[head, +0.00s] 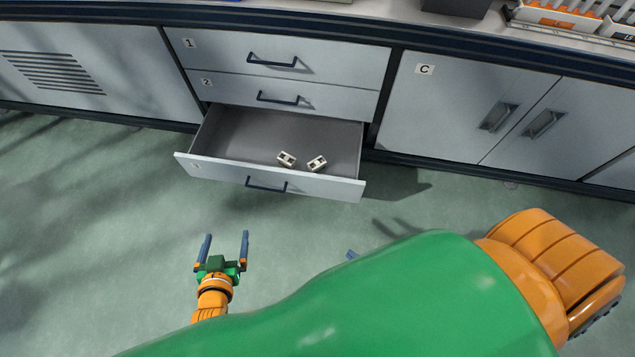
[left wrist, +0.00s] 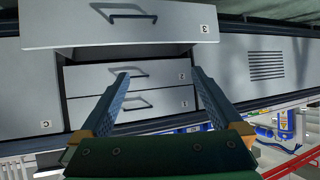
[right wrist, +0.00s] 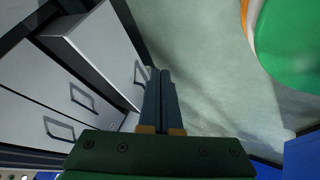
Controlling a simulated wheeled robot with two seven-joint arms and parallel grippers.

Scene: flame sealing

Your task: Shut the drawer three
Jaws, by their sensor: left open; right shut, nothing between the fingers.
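Drawer three (head: 222,173) is the lowest of three drawers and is pulled well out, with a dark bar handle (head: 266,185) on its front. Two small white blocks (head: 286,159) (head: 317,163) lie inside it. Its front (left wrist: 170,32), with a label 3, shows upside down in the left wrist view, and the drawer (right wrist: 100,45) also shows in the right wrist view. My left gripper (head: 226,236) is open and empty, in front of the drawer and apart from it. My right gripper (right wrist: 159,72) is shut and empty near the drawer; my arm hides most of it in the head view.
Drawer one (head: 330,62) and drawer two (head: 335,98) above are shut. Cabinet C (head: 440,110) at right has shut doors. A vented panel (head: 55,72) is at left. The counter above holds an orange-and-white rack (head: 560,18). The green floor (head: 100,220) is clear in front.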

